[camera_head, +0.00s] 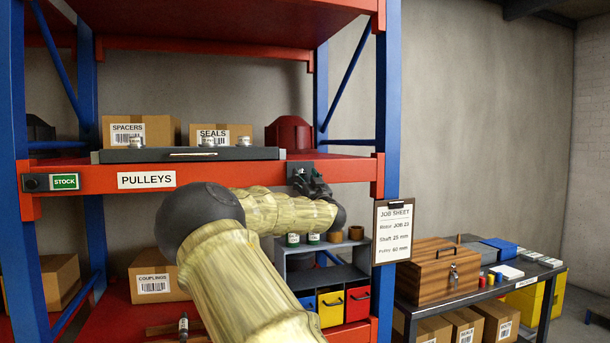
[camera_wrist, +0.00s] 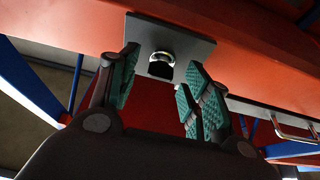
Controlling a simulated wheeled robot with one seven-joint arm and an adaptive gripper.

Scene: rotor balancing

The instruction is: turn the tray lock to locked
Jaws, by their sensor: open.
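The tray lock is a grey square plate (camera_wrist: 190,45) on the red shelf beam, with a shiny ringed dark knob (camera_wrist: 161,66) at its middle. The plate (camera_head: 297,168) also shows in the head view, near the right end of the beam, partly covered by my gripper. My gripper (camera_wrist: 160,88) is open, with green ribbed pads on both sides of the knob and a gap to each side. It also shows in the head view (camera_head: 313,183) in front of the plate. The dark tray (camera_head: 110,157) lies on the shelf. I cannot tell the lock's position from its knob.
The red beam (camera_head: 235,177) carries a PULLEYS label (camera_head: 147,180) and a STOCK sign (camera_head: 65,182). A blue post (camera_head: 388,100) stands right of the lock. A job sheet clipboard (camera_head: 394,230) hangs on it. A grey bin rack (camera_head: 340,272) sits below.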

